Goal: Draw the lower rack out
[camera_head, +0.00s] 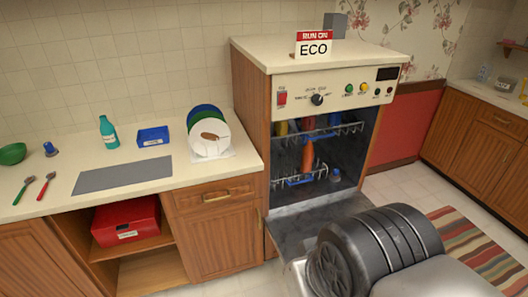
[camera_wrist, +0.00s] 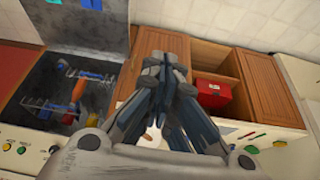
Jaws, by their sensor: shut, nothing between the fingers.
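The dishwasher (camera_head: 318,85) stands open, its door (camera_head: 320,222) folded down at the front. The lower rack (camera_head: 299,181) is a wire rack low inside the cavity, with an orange bottle (camera_head: 307,155) and a dark blue cup (camera_head: 335,175) at it. The upper rack (camera_head: 345,129) sits above it. In the wrist view the lower rack (camera_wrist: 88,74) lies left of my gripper (camera_wrist: 165,62), which is shut and empty, apart from the rack, and appears over the cabinet side. My gripper does not show in the head view; my arm hides part of the door there.
The counter (camera_head: 70,203) left of the dishwasher holds plates (camera_head: 209,137), a teal bottle (camera_head: 108,131), a blue tray (camera_head: 153,137) and a grey mat (camera_head: 122,174). A red box (camera_head: 126,222) sits on the shelf below. A striped rug (camera_head: 470,250) lies on the floor at right.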

